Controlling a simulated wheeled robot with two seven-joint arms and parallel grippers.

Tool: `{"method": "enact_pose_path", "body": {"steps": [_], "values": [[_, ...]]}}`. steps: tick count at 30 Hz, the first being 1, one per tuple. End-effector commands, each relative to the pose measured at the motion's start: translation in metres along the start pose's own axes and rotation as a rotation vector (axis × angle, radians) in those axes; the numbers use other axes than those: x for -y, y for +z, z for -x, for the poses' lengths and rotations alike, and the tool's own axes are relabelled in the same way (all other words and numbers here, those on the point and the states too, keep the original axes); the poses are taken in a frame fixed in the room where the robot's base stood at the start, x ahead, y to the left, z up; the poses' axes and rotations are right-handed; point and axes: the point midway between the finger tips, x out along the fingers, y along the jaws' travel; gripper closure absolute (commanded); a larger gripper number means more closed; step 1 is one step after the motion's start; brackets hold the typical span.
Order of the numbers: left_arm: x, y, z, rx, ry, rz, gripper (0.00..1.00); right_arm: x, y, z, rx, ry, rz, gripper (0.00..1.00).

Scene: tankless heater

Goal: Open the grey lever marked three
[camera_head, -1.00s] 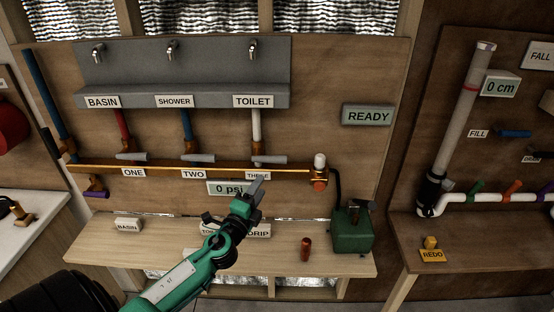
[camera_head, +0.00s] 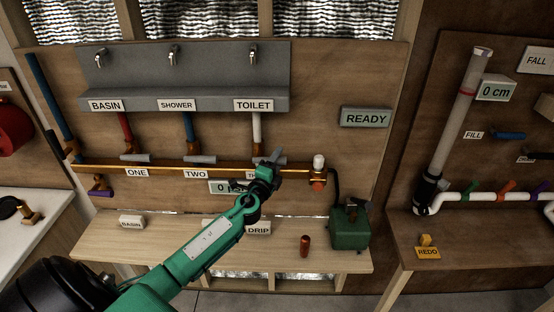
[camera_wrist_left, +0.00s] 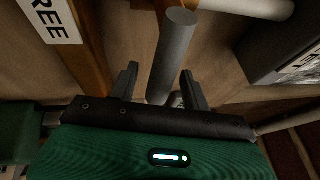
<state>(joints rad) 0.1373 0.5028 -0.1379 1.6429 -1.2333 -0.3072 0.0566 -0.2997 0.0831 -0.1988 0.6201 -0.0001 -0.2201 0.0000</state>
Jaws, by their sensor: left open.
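The grey lever marked three (camera_head: 257,160) sits on the copper pipe below the white toilet pipe, lying sideways; its right end is partly hidden by my gripper. In the left wrist view the grey lever (camera_wrist_left: 172,55) stands between my two fingers, with gaps on both sides. My left gripper (camera_head: 275,157) is open at the lever's right end. It also shows in the left wrist view (camera_wrist_left: 160,88). The label THREE (camera_wrist_left: 52,18) is cut off there, and mostly hidden by my arm in the head view. My right gripper is not in view.
Grey levers one (camera_head: 136,158) and two (camera_head: 200,159) lie sideways to the left. A brass fitting with a white cap (camera_head: 318,165) is close on the right. A green pump box (camera_head: 349,228) and a small copper-coloured cylinder (camera_head: 305,246) stand on the bench (camera_head: 130,250).

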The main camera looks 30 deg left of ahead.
Motion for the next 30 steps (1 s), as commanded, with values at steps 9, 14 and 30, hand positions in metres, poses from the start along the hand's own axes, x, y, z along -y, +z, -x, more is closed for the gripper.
{"method": "enact_pose_path", "body": {"steps": [9,14,30], "values": [[0.000,0.000,-0.001,0.000,0.000,0.001,0.58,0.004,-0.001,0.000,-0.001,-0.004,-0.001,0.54],[0.000,0.000,-0.001,0.000,0.000,0.001,0.90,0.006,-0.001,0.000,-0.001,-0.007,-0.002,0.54],[-0.002,0.007,-0.002,0.013,-0.024,0.058,1.00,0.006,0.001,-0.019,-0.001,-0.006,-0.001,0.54]]}}
